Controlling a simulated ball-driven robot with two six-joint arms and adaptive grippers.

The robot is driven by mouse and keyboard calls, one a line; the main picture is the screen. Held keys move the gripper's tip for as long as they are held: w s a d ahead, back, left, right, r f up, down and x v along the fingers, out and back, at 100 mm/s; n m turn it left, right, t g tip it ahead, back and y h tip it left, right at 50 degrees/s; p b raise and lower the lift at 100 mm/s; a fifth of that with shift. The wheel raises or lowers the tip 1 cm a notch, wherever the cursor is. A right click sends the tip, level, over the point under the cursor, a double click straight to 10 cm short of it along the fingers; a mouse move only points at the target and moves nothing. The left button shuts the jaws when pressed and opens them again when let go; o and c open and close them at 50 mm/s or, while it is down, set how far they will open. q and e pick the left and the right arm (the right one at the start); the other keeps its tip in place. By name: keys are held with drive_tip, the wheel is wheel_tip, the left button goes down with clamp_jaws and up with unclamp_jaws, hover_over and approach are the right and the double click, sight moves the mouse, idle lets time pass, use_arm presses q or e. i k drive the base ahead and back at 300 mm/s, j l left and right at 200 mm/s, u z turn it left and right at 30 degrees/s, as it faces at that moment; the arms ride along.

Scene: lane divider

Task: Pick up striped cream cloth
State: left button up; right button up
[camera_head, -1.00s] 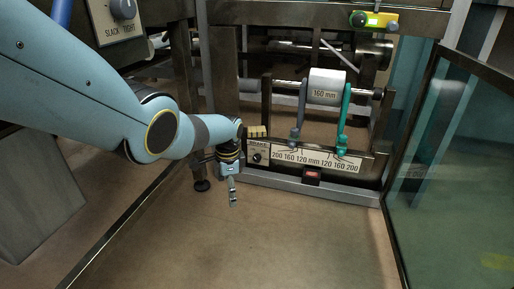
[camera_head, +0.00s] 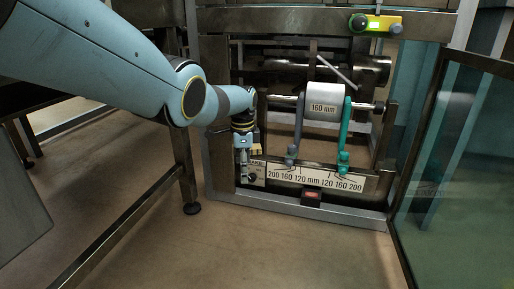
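I do not see a striped cream cloth in this view. My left gripper (camera_head: 244,172) hangs at the end of the pale blue arm that comes in from the left. It is in front of the left end of the scale panel, by the small dial. It is small and seen edge-on, so I cannot tell whether its fingers are apart. A small yellowish block (camera_head: 257,143) shows just beside the wrist, partly hidden by it. My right gripper is not in view.
A white roll marked 160 mm (camera_head: 323,101) sits on a bar between a grey arm (camera_head: 297,130) and a green arm (camera_head: 345,135). Below is a scale panel (camera_head: 313,179) with a red switch (camera_head: 311,195). A glass door (camera_head: 455,170) stands open at right. The front floor is clear.

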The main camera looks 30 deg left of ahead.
sight(256, 150)
drive_tip(key=i+j+z, duration=0.15)
drive_tip(key=i+j, duration=0.35)
drive_tip(key=i, duration=0.2)
drive_tip(key=i+j+u, duration=0.2)
drive_tip(key=i, duration=0.1)
